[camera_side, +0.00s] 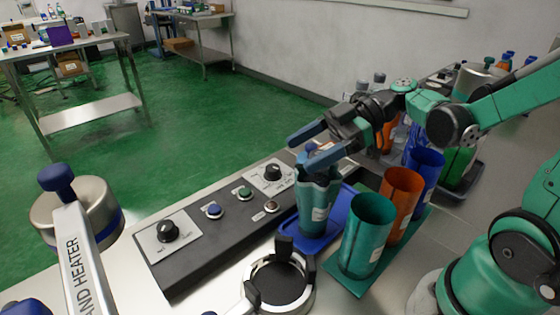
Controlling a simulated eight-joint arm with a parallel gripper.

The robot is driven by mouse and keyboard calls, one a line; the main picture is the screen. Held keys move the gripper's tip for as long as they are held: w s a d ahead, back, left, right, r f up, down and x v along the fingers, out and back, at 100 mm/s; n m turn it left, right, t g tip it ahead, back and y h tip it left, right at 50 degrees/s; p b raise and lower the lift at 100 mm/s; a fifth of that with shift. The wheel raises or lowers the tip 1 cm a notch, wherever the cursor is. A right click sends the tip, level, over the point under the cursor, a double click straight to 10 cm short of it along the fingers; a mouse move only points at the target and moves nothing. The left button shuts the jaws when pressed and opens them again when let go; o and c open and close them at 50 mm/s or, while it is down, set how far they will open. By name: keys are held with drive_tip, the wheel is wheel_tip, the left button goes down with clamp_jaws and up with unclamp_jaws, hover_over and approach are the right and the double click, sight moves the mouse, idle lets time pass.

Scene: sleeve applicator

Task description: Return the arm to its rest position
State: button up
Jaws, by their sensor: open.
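My gripper (301,155) is open, its two blue fingers spread and pointing left. It is just above a teal translucent container (319,205) with a pale label. That container stands upright on a blue tray (342,216), and its top is partly hidden by the lower finger. A small blue and orange piece shows between the fingers; I cannot tell what it belongs to. My arm reaches in from the right, over the back of the bench.
Teal (366,235), orange (402,204) and blue (426,172) cylinders stand right of the tray. A black round fixture (280,279) is in front. A control panel (222,226) with knobs lies left, near the band heater (77,259). Bottles and bins crowd the back right.

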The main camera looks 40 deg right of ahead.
wheel_tip(320, 180, up, 17)
drive_tip(key=s+a+f+n+g, duration=0.1)
drive_tip(key=s+a+n+g, duration=0.1)
drive_tip(key=a, duration=0.4)
drive_tip(key=s+a+f+n+g, duration=0.2)
drive_tip(key=s+a+g, duration=0.1)
drive_tip(key=a, duration=0.3)
drive_tip(key=shift+a+f+n+y, duration=0.2)
drive_tip(key=shift+n+y, duration=0.1)
drive_tip(key=shift+y, duration=0.1)
idle(1.1)
